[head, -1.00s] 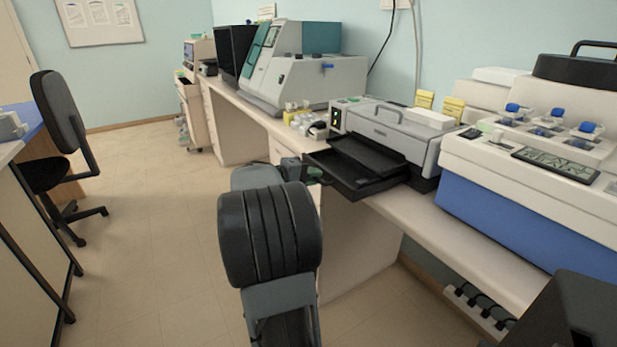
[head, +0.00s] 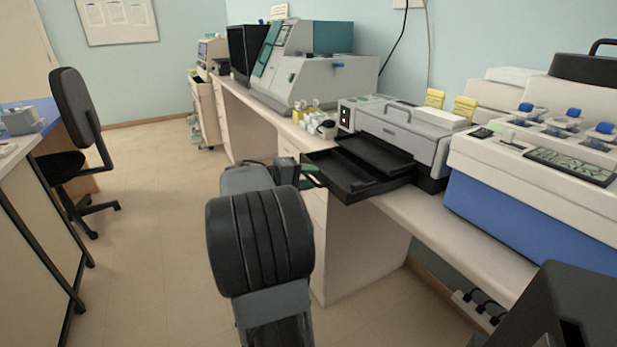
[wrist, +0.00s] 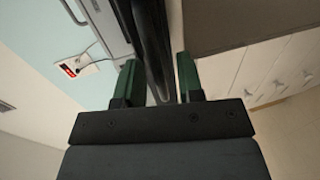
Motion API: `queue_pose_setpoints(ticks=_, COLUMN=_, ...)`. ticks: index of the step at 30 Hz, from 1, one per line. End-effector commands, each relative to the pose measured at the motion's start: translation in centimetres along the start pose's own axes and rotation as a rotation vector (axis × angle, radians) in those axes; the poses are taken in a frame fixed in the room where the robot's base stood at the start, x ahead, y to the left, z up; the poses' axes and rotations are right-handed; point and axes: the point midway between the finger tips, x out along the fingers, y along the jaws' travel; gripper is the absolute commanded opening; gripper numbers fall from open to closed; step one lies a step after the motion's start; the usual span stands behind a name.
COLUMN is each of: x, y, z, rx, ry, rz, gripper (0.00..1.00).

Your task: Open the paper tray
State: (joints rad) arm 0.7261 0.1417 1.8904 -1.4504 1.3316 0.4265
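The black paper tray (head: 345,182) sticks out of the front of the grey printer (head: 405,130) on the bench, and its open top is visible. My gripper (head: 314,173) is at the tray's front left edge, partly hidden behind my dark arm link. In the wrist view my two green fingers (wrist: 160,80) stand a little apart with a dark bar (wrist: 150,45) of the tray front between them. The fingers look shut on this bar, though a thin light gap shows beside it near the palm.
Small bottles (head: 318,122) stand left of the printer. A white and blue staining machine (head: 510,220) stands on the right. A black chair (head: 78,130) and another bench are on the left. The floor (head: 150,235) between is clear.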

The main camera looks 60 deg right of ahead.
Motion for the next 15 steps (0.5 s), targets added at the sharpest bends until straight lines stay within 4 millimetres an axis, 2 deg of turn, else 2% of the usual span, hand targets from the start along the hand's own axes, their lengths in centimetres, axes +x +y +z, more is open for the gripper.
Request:
queue_pose_setpoints(ticks=4, x=-0.3, y=0.0, z=0.0, rx=0.000, ry=0.001, rz=0.000, gripper=0.35)
queue_pose_setpoints(ticks=8, x=-1.7, y=0.0, z=-0.1, rx=0.000, ry=0.003, rz=0.000, gripper=0.35)
queue_pose_setpoints(ticks=15, x=-6.5, y=0.1, z=-0.1, rx=-0.001, ry=0.006, rz=0.000, gripper=0.35)
